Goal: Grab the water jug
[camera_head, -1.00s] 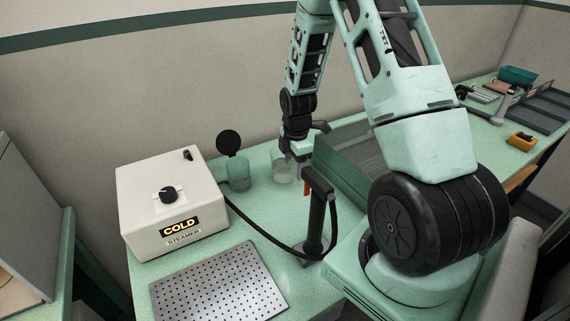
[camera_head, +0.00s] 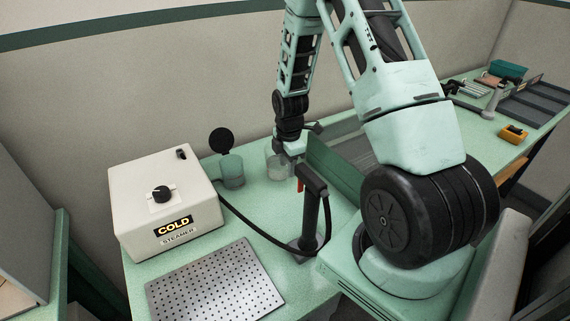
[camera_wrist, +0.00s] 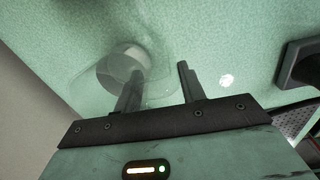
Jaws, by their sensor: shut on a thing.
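The water jug (camera_head: 274,165) is a clear, see-through vessel. In the head view it stands near the back of the green bench, left of my gripper (camera_head: 294,158), and looks upright. In the wrist view the jug (camera_wrist: 155,88) shows as a faint clear outline with a pale round area, reaching between my gripper's two dark fingers (camera_wrist: 160,84). My gripper is shut on the jug with a gap between the fingers. Its exact contact, and whether the jug's base touches the bench, cannot be told.
A green tinted cup with a raised round black lid (camera_head: 232,172) stands just left of the jug. A white steamer box labelled COLD (camera_head: 165,205) is farther left. A black post with a hose (camera_head: 308,220) stands in front. A perforated metal plate (camera_head: 215,286) lies at the front.

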